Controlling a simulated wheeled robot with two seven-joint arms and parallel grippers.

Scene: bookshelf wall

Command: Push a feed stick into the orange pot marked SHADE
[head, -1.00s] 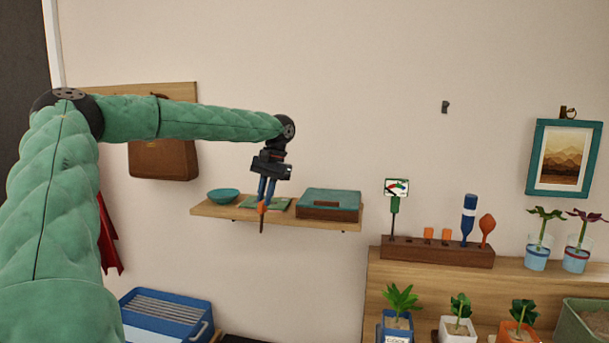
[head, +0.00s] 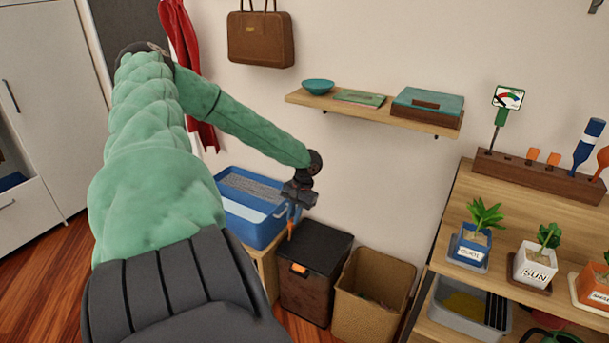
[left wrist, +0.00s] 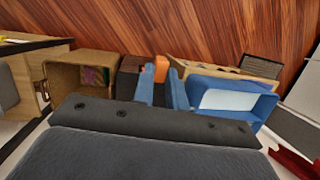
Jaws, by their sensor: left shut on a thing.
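My left gripper (head: 291,208) is shut on an orange feed stick (head: 290,230), which points down below its blue fingers. In the left wrist view the orange stick (left wrist: 161,68) shows between the fingertips. The gripper is in the air by the blue tray and the dark bin, far to the left of the pots. The orange pot (head: 594,288) with a small plant stands at the right edge, partly cut off; its label is only partly readable. Two more orange sticks (head: 532,154) stand in the dark wooden rack (head: 520,172). My right gripper is not in view.
A blue pot marked COOL (head: 469,248) and a white pot marked SUN (head: 535,266) stand left of the orange pot. A wall shelf (head: 300,97) hangs above.

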